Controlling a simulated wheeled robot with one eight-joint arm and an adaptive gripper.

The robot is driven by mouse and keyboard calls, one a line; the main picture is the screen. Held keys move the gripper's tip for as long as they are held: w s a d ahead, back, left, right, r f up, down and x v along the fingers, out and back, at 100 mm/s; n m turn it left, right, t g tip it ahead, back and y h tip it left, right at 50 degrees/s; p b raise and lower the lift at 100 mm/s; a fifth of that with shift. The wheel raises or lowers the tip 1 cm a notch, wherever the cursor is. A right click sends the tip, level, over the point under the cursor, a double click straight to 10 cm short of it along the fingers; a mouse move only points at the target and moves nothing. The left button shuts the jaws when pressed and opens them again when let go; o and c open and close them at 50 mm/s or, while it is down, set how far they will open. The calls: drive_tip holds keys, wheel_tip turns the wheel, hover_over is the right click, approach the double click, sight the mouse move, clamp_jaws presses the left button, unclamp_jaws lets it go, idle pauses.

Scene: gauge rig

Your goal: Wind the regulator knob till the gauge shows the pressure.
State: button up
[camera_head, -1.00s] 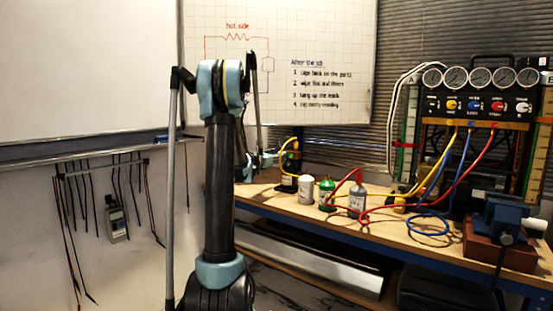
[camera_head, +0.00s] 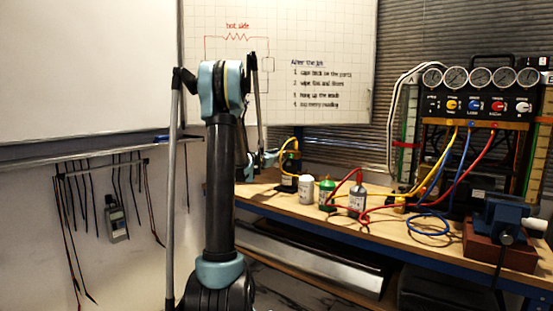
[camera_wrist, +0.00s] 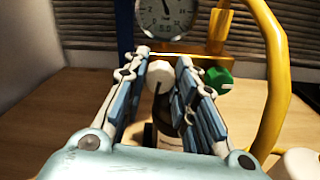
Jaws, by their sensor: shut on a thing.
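A round white dial gauge (camera_wrist: 166,14) stands at the top of the wrist view, its upper part cut off by the frame. It has a dark needle; the exact reading is too small to tell. Below it a white knob (camera_wrist: 160,74) with a dark mark faces me. My gripper (camera_wrist: 163,66) is shut on the white knob, one finger on each side. In the head view my gripper (camera_head: 262,160) is small and partly hidden behind my arm, close to the dark rig (camera_head: 291,165) with the yellow hose on the bench.
A green knob (camera_wrist: 219,80) sits just right of the fingers. A yellow hose (camera_wrist: 275,70) arches at the right. On the bench (camera_head: 330,228) stand a white jar (camera_head: 306,189), a green-topped bottle (camera_head: 327,194) and a grey bottle (camera_head: 357,199). A blue vise (camera_head: 505,215) is further right.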

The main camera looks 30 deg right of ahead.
drive_tip(key=o, duration=1.1)
drive_tip(key=shift+c, duration=0.2)
drive_tip(key=shift+a, duration=0.1)
drive_tip(key=v, duration=1.1)
drive_tip(key=shift+a, duration=0.4)
drive_tip(key=shift+s, duration=0.15)
